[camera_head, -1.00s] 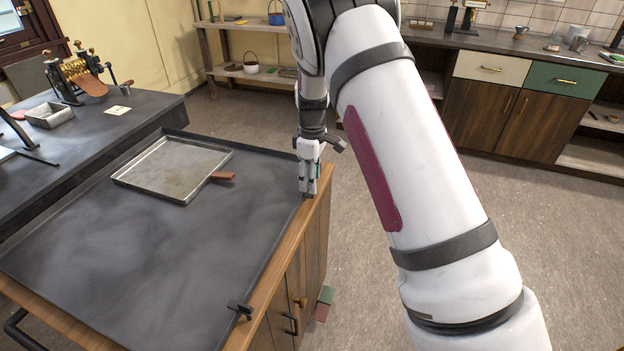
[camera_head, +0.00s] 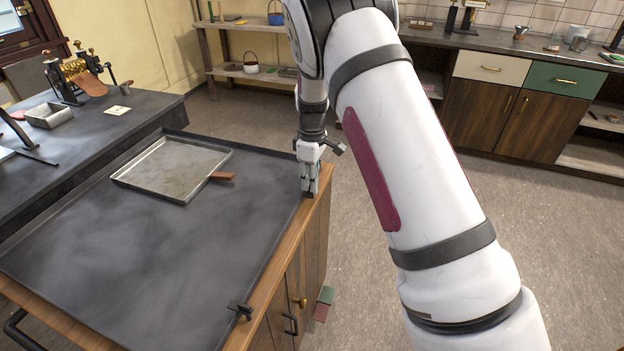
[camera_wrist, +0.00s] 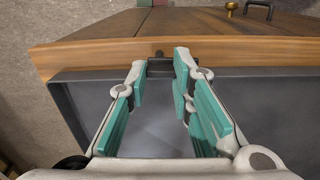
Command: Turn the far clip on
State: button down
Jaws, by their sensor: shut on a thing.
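The far clip (camera_wrist: 160,66) is a small dark clip on the wooden edge of the worktop, and in the wrist view it sits between my fingertips. My gripper (camera_head: 309,192) points down at the far right edge of the worktop and is shut on the far clip. In the wrist view my gripper (camera_wrist: 161,70) shows its teal pads on both sides of the clip. In the head view my fingers hide most of that clip. The near clip (camera_head: 240,311) is a dark lever on the same wooden edge, closer to me, apart from the gripper.
A metal tray (camera_head: 165,180) with a reddish-brown tab (camera_head: 222,176) lies on the dark worktop (camera_head: 170,260). A second dark bench (camera_head: 130,125) with a brass machine (camera_head: 82,72) stands at the left. Floor to the right is clear.

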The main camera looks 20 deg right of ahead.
jog(key=m, duration=0.4)
jog(key=shift+a+b, duration=0.15)
jog(key=shift+b, duration=0.25)
jog(key=m, duration=0.4)
jog(key=shift+m+b, duration=0.3)
jog(key=shift+m, duration=0.1)
jog(key=m, duration=0.4)
jog(key=shift+a+m, duration=0.1)
jog(key=shift+m, duration=2.2)
jog(key=shift+w, duration=0.1)
jog(key=shift+a, duration=0.1)
